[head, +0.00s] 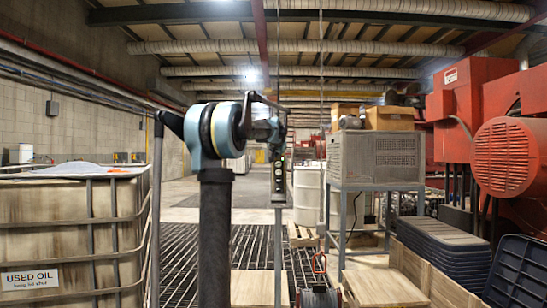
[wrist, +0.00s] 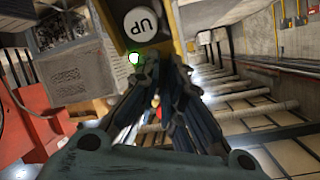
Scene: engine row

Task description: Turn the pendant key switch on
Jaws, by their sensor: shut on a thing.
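The pendant (head: 279,182) hangs upright near the middle of the head view, a narrow dark box with small round buttons and a green light near its top. In the wrist view the pendant (wrist: 114,18) shows its yellow edge, a white UP button (wrist: 141,23) and a bright green-white light (wrist: 134,58). My gripper (head: 277,138) is at the pendant's upper end. In the wrist view my gripper (wrist: 152,68) has its dark fingers close together against the pendant, shut on the key switch, which the fingers hide. I cannot see which way the key points.
A used oil tank (head: 70,235) stands at the left. A grey unit (head: 376,157) sits on a metal stand right of the pendant, with a white drum (head: 307,195) behind. Red machinery (head: 485,120) fills the right. Wooden crates and black bins lie low at the right.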

